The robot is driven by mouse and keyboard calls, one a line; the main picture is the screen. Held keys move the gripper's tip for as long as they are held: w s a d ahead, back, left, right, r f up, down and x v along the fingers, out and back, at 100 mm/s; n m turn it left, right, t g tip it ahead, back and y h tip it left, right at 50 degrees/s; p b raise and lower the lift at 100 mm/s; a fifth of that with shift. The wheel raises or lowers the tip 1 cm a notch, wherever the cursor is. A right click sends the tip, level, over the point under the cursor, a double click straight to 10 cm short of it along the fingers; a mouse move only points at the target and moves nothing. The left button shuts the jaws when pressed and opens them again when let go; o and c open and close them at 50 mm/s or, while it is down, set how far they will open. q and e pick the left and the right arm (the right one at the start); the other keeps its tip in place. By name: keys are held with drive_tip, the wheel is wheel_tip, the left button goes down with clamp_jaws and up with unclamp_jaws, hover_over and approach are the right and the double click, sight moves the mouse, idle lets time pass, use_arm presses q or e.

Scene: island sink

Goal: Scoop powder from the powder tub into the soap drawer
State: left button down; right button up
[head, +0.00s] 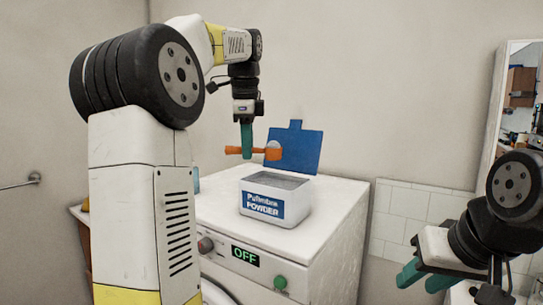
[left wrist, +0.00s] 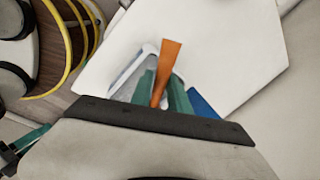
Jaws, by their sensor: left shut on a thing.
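My left gripper (head: 246,148) is shut on an orange scoop (head: 233,150) and holds it in the air above the powder tub (head: 261,204). The scoop's bowl points right, in front of the tub's raised blue lid (head: 300,150). The tub is white with a blue label, stands open on the washing machine (head: 330,205), and has grey powder (head: 277,180) inside. In the left wrist view the orange handle (left wrist: 170,65) sticks out between green fingers. I cannot make out the soap drawer; my left arm hides the machine's left front. My right gripper (head: 425,278) is open and empty.
The machine's front has a dial (head: 206,245), a display reading OFF (head: 245,256) and a green button (head: 280,282). The top right of the tub is bare. A wall stands close behind, with white tiles (head: 410,210) and a mirror (head: 520,90) at right.

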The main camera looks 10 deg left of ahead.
use_arm(q)
drive_tip(key=shift+a+r, duration=0.2)
drive_tip(key=shift+r, duration=0.65)
drive_tip(key=shift+a+r, duration=0.15)
drive_tip(key=shift+r, duration=0.7)
drive_tip(key=shift+s, duration=0.15)
